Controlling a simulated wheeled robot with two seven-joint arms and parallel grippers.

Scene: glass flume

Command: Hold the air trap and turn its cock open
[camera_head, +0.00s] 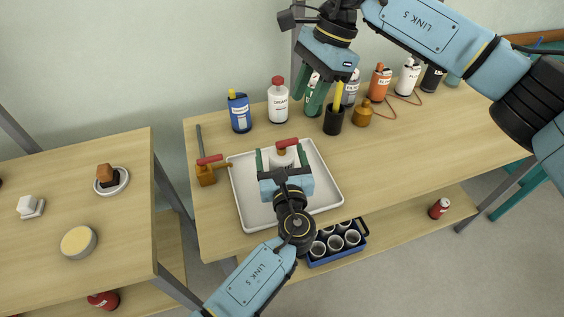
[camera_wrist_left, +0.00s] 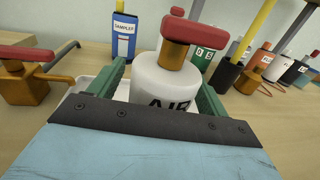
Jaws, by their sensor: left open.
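The air trap (camera_head: 283,158) is a white cylinder labelled "AIR" standing upright over the white tray (camera_head: 322,187). On its top is a brass cock with a red handle (camera_head: 287,143); the handle also shows in the left wrist view (camera_wrist_left: 182,30). My left gripper (camera_head: 281,158) is open, with its green fingers on either side of the trap's body. In the left wrist view a small gap shows beside the left finger. My right gripper (camera_head: 310,91) hangs up and right of the trap, empty, its fingers apart in front of a green bottle.
A brass valve with a red handle (camera_head: 206,173) stands left of the tray. A blue sampler bottle (camera_head: 239,112), a red-capped white bottle (camera_head: 278,102), a black cup (camera_head: 334,120) and several other bottles line the back.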

